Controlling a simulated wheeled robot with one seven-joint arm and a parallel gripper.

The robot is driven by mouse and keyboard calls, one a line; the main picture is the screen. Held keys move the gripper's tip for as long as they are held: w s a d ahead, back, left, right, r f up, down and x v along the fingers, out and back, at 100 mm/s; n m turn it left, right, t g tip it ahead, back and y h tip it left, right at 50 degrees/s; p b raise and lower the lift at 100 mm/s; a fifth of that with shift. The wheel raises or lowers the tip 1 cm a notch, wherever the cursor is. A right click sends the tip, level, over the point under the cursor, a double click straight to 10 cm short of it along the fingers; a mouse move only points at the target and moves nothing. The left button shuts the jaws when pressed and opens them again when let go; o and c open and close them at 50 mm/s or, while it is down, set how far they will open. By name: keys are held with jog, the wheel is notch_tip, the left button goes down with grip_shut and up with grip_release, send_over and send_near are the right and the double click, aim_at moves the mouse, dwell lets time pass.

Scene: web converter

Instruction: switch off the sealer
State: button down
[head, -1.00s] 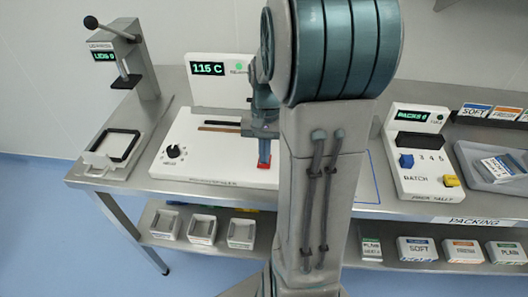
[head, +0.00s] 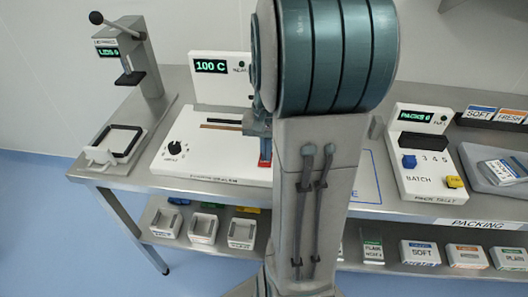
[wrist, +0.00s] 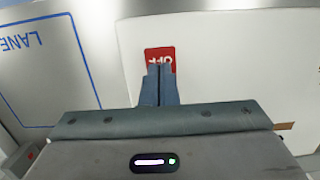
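The sealer (head: 225,172) is a white machine on the steel bench, left of my arm in the head view. Its display (head: 211,66) reads 100 C, and a black dial (head: 173,148) sits at its front left. A red switch marked OFF (wrist: 153,53) shows in the wrist view, partly covered by my fingertips. A sliver of the red switch (head: 265,159) also shows in the head view beside my arm. My gripper (wrist: 159,68) has its fingers together, with nothing seen between them, and the tips overlap the red switch. I cannot tell whether they touch it.
A press stand (head: 133,55) and a black-rimmed tray (head: 120,140) are at the left. A batch counter (head: 425,165) and a grey bin (head: 485,175) are at the right. A blue LANE outline (wrist: 72,45) lies beside the sealer. Small boxes line the lower shelf.

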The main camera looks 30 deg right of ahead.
jog(key=shift+w+d, duration=0.15)
jog(key=shift+d, duration=0.05)
jog(key=shift+w+r+p, duration=0.1)
jog(key=shift+r+p, duration=0.15)
jog(key=shift+p, duration=0.15)
notch_tip(320, 180, up, 13)
jog(key=w+d+p, duration=0.1)
jog(key=p, duration=0.1)
jog(key=shift+r, duration=0.2)
jog(key=shift+r+p, duration=0.1)
jog(key=shift+p, duration=0.35)
